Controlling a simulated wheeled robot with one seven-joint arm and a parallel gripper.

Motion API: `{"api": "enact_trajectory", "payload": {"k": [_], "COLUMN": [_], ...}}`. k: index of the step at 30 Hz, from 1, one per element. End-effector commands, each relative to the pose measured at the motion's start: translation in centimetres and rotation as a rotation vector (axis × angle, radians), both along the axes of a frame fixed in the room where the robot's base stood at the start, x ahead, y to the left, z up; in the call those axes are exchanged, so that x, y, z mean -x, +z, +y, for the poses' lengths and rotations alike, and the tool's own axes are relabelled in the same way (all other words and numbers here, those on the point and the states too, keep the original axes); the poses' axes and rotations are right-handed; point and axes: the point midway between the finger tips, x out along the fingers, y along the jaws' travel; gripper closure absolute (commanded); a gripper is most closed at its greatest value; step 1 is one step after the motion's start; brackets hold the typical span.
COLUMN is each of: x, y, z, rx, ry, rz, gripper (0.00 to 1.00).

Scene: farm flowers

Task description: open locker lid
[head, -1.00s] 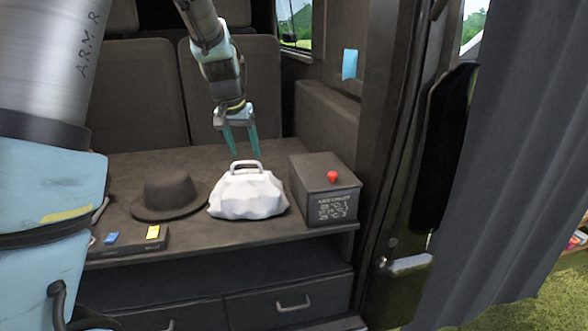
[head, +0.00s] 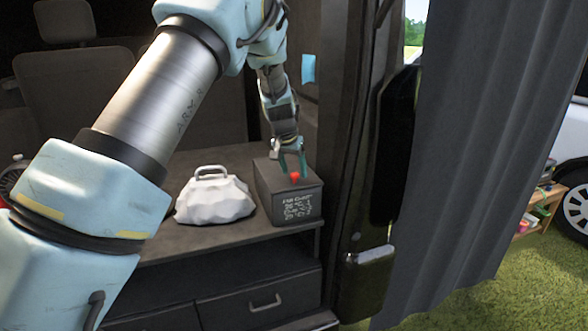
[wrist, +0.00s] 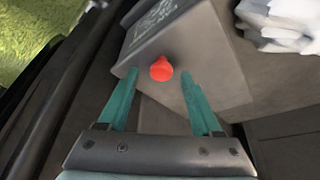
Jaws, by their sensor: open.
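The locker is a dark grey box (head: 294,207) with white print on its front and a red knob (head: 295,177) on its lid near the front edge. The lid (head: 268,176) is closed. My gripper (head: 293,168) is open above the lid, with its teal fingers pointing down close to the knob. In the wrist view, the red knob (wrist: 161,69) shows between and just beyond the two open fingers (wrist: 160,88). Whether the fingers touch the lid cannot be told.
A white bag (head: 214,198) with a handle stands on the counter left of the box. The van's door pillar (head: 352,160) and a grey curtain (head: 470,150) are close on the right. A drawer (head: 262,302) lies below the counter.

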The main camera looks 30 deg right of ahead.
Motion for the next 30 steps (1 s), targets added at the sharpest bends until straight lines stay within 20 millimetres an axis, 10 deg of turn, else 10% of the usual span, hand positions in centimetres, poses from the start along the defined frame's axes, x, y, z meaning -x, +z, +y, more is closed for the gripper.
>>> {"api": "enact_trajectory", "payload": {"k": [12, 30], "x": [-0.23, -0.22], "y": [-0.8, -0.78], "z": [-0.25, -0.23], "rx": [0.001, 0.001], "ry": [0.001, 0.001], "rz": [0.0, 0.0], "gripper": [0.35, 1.0]}}
